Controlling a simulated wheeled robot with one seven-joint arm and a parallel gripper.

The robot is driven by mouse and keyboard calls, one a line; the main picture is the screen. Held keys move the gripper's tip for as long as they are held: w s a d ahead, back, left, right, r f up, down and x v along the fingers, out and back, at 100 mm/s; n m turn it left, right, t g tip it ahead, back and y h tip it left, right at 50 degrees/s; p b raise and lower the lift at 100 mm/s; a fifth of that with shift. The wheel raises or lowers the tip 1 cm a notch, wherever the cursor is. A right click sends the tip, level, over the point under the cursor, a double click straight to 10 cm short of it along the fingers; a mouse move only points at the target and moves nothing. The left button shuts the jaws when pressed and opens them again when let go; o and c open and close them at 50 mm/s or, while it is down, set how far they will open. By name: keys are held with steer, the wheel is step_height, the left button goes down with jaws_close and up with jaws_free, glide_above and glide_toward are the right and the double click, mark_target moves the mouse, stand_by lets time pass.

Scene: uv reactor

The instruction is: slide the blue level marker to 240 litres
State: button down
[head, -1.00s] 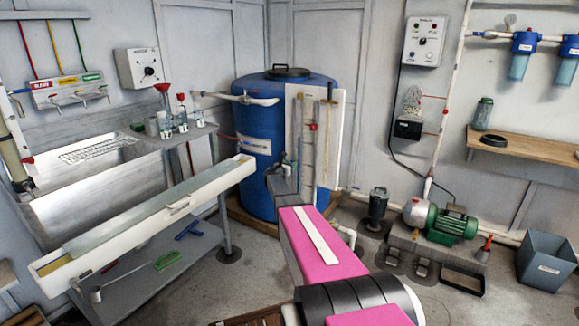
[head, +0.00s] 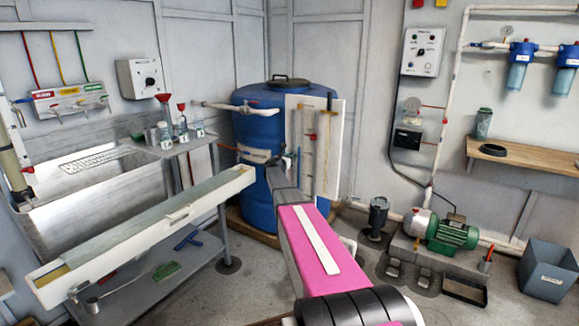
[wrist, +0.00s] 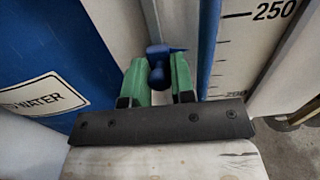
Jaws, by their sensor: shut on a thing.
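The blue level marker (wrist: 157,72) sits between the green fingers of my gripper (wrist: 157,84) in the wrist view, with its pointer toward the scale on the right. My gripper is shut on it. The white scale board (wrist: 262,60) shows 250 above the marker's height in the picture and a partly hidden 200 lower down. The exact reading cannot be told. In the head view my gripper (head: 288,160) is at the left part of the board (head: 331,130), in front of the blue tank (head: 258,190); the marker is too small to make out there.
A red piece (head: 312,136) sits on the board to the right of my gripper. A long white trough (head: 150,235) and grey bench lie left of my arm.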

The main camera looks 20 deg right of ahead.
steer(key=shift+r, duration=0.1)
steer(key=c, duration=1)
jaws_free()
steer(key=shift+s+a, duration=0.1)
steer(key=v, duration=1)
steer(key=shift+s+a, duration=0.2)
steer(key=shift+a, duration=0.05)
